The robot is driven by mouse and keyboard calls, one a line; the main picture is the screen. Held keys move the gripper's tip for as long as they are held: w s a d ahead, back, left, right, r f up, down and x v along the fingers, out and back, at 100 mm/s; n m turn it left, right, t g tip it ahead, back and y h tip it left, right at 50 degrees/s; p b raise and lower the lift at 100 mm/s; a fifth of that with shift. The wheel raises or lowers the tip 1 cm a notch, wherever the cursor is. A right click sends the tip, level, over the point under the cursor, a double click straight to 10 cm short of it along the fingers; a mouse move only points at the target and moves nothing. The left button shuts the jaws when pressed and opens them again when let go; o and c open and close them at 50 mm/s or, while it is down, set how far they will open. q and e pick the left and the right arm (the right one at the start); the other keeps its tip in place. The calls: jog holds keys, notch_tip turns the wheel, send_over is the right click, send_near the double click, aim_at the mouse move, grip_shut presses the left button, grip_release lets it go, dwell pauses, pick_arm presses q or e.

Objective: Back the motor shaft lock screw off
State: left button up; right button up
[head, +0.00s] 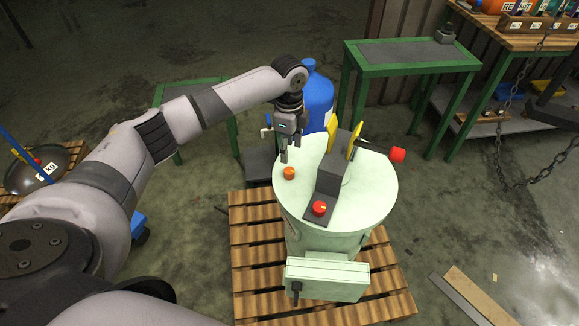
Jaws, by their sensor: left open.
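A pale green round machine housing (373,196) stands on a wooden pallet. On its top are an orange knob (289,173) at the left and a dark grey block (334,176) with a red knob (319,208) at its front end. Another red knob (397,155) sticks out at the right rim. I cannot tell from the picture which of these is the lock screw. My left gripper (290,155) points down above the housing's left rim, just above and behind the orange knob. It is open and looks empty. My right gripper is not in view.
Two yellow plates (355,139) stand up behind the grey block. A blue container (318,97) stands behind the housing. A green-framed table (409,57) is at the back, with a laden workbench (515,38) at far right. The wooden pallet (249,246) lies around the housing's base.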

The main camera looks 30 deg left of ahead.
aim_at(289, 170)
pick_arm(q)
notch_tip(289, 170, down, 8)
jog(key=shift+r, duration=0.1)
jog(key=shift+f, duration=0.55)
grip_shut()
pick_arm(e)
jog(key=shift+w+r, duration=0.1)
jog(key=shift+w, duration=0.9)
